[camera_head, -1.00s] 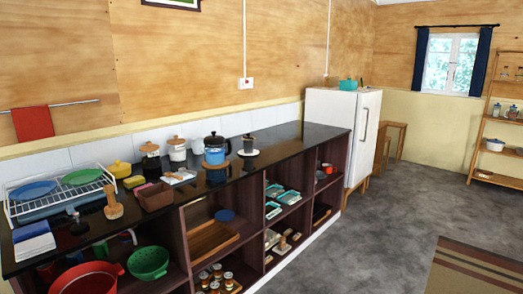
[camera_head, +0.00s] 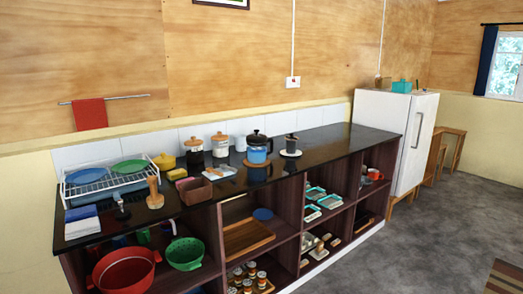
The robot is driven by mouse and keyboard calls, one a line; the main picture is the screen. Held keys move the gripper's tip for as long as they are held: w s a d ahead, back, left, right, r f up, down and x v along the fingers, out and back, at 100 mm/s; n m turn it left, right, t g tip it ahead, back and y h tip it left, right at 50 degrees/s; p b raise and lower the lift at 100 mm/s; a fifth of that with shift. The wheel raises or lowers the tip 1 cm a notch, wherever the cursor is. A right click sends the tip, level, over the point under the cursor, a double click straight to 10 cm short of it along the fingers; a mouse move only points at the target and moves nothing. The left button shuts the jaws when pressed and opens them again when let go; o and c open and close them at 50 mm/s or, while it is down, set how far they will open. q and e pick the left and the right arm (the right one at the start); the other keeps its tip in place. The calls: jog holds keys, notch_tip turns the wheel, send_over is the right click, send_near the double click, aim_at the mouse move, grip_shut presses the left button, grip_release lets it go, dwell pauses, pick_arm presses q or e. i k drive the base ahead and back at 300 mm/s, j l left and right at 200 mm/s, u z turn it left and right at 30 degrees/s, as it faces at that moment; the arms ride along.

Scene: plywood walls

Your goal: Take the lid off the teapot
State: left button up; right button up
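A blue pot with a dark handle, probably the teapot (camera_head: 257,155), stands on the black counter near the wall, on a round mat. A dark lid (camera_head: 257,137) with a knob sits on top of it. The pot is small in view, so its spout is hard to make out. Neither of my grippers shows in the head view.
Lidded jars (camera_head: 220,145) and a white canister stand left of the pot, with a small dark item (camera_head: 291,143) on a white saucer to its right. A dish rack (camera_head: 110,180) fills the left end. The counter's right part (camera_head: 350,138) is clear.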

aim_at(251, 138)
jog(key=i+l+u, duration=0.25)
jog(key=i+l, duration=0.7)
jog(key=i, duration=0.05)
